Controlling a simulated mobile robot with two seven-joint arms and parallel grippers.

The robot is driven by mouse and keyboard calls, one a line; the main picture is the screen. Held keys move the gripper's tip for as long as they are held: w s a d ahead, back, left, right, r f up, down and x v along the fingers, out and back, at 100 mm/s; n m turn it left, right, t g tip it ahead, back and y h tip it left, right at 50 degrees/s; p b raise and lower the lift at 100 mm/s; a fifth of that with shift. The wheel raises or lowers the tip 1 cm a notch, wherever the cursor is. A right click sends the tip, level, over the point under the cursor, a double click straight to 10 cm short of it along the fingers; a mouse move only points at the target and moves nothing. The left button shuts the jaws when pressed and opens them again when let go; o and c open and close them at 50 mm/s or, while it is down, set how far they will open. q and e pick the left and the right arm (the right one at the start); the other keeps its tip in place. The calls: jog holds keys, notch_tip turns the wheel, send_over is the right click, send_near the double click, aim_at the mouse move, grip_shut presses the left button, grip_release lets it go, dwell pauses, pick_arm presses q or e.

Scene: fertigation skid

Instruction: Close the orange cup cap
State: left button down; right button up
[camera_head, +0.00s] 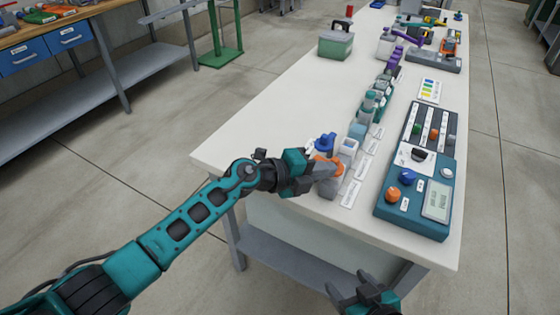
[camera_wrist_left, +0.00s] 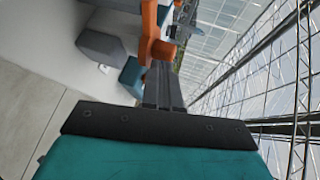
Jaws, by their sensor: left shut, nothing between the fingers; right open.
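The orange cup cap (camera_head: 330,161) is at the near end of a row of fittings on the white bench, and my left gripper partly covers it. My left gripper (camera_head: 314,174) is shut and empty, right at the cap. In the left wrist view, the shut fingers (camera_wrist_left: 163,68) end at an orange piece (camera_wrist_left: 162,51); I cannot tell whether they touch it. Whether the cap is open or closed is not clear from these views. My right gripper (camera_head: 352,282) is open and empty, low in front of the bench's near edge.
A blue-topped fitting (camera_head: 325,141) stands just behind the cap, with several teal and purple fittings further back. A control panel (camera_head: 413,195) with knobs lies to the right. A green container (camera_head: 335,44) stands at the far left edge. The near left benchtop (camera_head: 240,150) is clear.

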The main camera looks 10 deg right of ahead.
pick_arm(q)
jog(key=shift+w+d+p, duration=0.1)
jog(key=shift+d+p, duration=0.2)
jog(key=shift+d, duration=0.55)
jog(key=shift+w, duration=0.15)
